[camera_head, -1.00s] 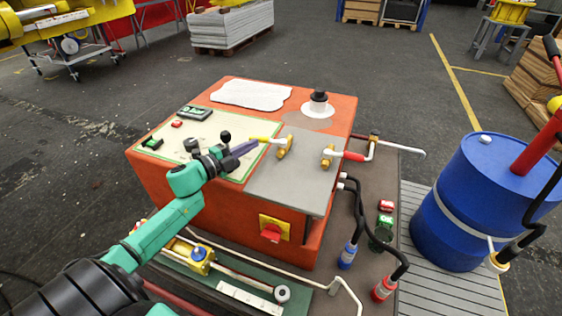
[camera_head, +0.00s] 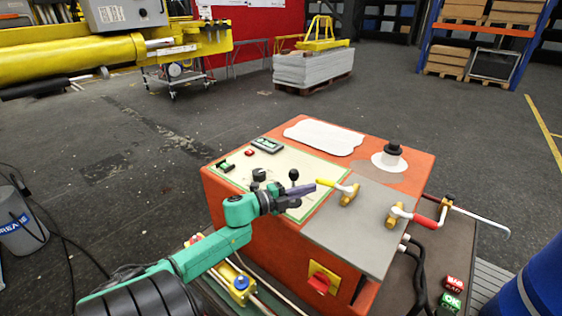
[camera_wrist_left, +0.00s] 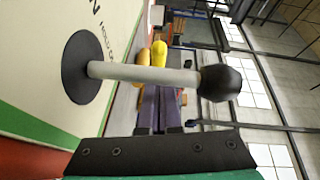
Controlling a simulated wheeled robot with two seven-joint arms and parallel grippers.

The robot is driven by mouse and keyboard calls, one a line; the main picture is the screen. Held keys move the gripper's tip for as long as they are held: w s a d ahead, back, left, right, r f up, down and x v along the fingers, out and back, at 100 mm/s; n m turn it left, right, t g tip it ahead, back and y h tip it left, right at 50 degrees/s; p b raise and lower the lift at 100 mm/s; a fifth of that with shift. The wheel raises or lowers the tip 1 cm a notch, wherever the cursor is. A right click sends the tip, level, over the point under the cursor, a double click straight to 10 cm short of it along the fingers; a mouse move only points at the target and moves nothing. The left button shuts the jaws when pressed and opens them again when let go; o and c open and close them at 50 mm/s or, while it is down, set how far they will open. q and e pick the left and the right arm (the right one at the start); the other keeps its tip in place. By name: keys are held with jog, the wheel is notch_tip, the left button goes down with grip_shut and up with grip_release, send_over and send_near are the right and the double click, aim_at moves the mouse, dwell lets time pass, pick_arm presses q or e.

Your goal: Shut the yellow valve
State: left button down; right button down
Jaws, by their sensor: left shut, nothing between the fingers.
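The yellow valve (camera_head: 347,194) sits on the grey plate on top of the orange console. Its yellow-sleeved handle (camera_head: 326,183) points left, toward the cream panel. My left gripper (camera_head: 312,187) is shut and empty, its purple fingertips right by the handle's free end; I cannot tell whether they touch. In the left wrist view the shut fingers (camera_wrist_left: 160,108) point at the yellow handle (camera_wrist_left: 158,52). A pale lever with a black knob (camera_wrist_left: 218,83) crosses in front of them. My right gripper is out of view.
A second valve with a red handle (camera_head: 426,221) stands to the right on the grey plate (camera_head: 352,238). A black-knobbed lever (camera_head: 294,176) stands close to my left gripper. A black-capped post (camera_head: 393,150) is at the back. A blue barrel (camera_head: 535,285) is at lower right.

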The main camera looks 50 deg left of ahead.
pick_arm(q)
jog(key=v, duration=1.2)
jog(key=shift+p, duration=0.35)
